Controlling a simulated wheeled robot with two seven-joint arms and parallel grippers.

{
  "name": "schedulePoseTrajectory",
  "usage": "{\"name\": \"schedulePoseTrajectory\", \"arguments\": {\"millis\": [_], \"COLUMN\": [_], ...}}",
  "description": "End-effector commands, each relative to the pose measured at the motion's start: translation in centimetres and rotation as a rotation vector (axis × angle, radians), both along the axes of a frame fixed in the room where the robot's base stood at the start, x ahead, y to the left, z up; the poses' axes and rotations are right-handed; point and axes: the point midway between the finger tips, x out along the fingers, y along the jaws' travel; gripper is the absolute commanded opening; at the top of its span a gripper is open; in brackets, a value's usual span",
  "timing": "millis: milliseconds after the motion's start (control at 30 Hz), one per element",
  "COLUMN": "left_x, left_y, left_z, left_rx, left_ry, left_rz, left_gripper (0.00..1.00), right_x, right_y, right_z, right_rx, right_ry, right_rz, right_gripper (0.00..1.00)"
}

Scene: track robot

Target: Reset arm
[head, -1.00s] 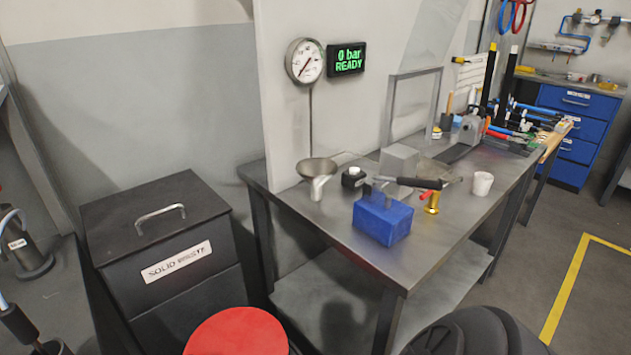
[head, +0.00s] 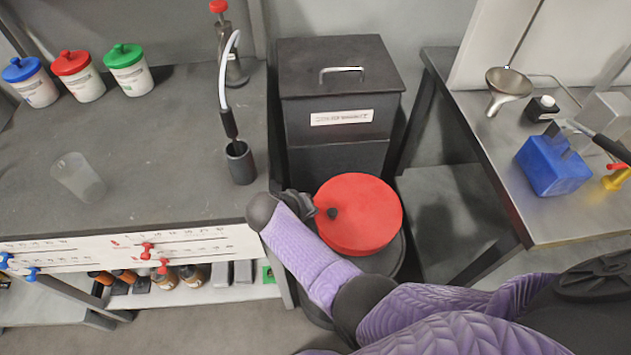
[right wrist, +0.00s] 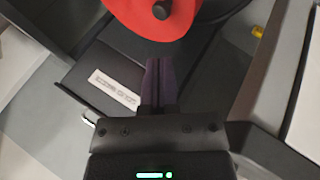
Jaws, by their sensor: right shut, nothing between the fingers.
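My right arm, in purple sleeves, reaches in from the lower right of the head view. Its dark gripper (head: 300,204) is at the left edge of the round red lid (head: 362,222), seen from above; I cannot tell whether it touches. In the right wrist view the two fingers (right wrist: 158,64) lie together, shut and empty, and point toward the red lid (right wrist: 140,18) with its dark knob. My left gripper is not in view.
A grey bench (head: 130,190) with a cup (head: 78,178) and lidded jars (head: 78,76) is at left. A black waste bin (head: 335,90) stands behind the red lid. A metal table (head: 580,225) with a blue block (head: 553,165) and a funnel (head: 508,84) is at right.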

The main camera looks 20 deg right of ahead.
Motion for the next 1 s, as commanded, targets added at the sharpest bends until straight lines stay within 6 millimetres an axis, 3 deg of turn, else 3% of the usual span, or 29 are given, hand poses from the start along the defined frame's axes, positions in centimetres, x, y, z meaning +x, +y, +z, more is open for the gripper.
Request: {"name": "schedulePoseTrajectory", "arguments": {"millis": [100,167,267,333,433,500,633,700,767,1000], "left_x": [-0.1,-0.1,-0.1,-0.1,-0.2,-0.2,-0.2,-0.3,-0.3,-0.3], "left_y": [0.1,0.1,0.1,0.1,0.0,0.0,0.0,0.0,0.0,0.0], "left_z": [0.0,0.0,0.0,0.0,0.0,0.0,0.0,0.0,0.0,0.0], "left_rx": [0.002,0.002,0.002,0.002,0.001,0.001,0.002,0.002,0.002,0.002], "left_ry": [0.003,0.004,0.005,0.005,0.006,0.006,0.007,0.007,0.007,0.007], "left_rz": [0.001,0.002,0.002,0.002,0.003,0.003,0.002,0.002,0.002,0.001], "left_gripper": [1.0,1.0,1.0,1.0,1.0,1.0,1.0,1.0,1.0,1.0], "right_x": [-0.1,-0.9,-5.0,-10.3,-19.3,-25.3,-33.4,-35.7,-36.7,-36.9], "right_y": [0.1,0.0,-0.2,-0.3,-0.9,-1.7,-3.5,-4.2,-4.5,-4.6], "right_z": [0.0,-1.3,-6.8,-12.0,-17.5,-19.7,-21.2,-21.3,-21.3,-21.3], "right_rx": [0.001,0.015,0.104,0.21,0.361,0.443,0.521,0.535,0.539,0.541], "right_ry": [0.001,0.025,0.118,0.201,0.281,0.307,0.312,0.303,0.299,0.296], "right_rz": [0.002,0.021,0.106,0.171,0.218,0.217,0.187,0.172,0.166,0.164], "right_gripper": [0.0,0.0,0.0,0.0,0.0,0.0,0.0,0.0,0.0,0.0]}}
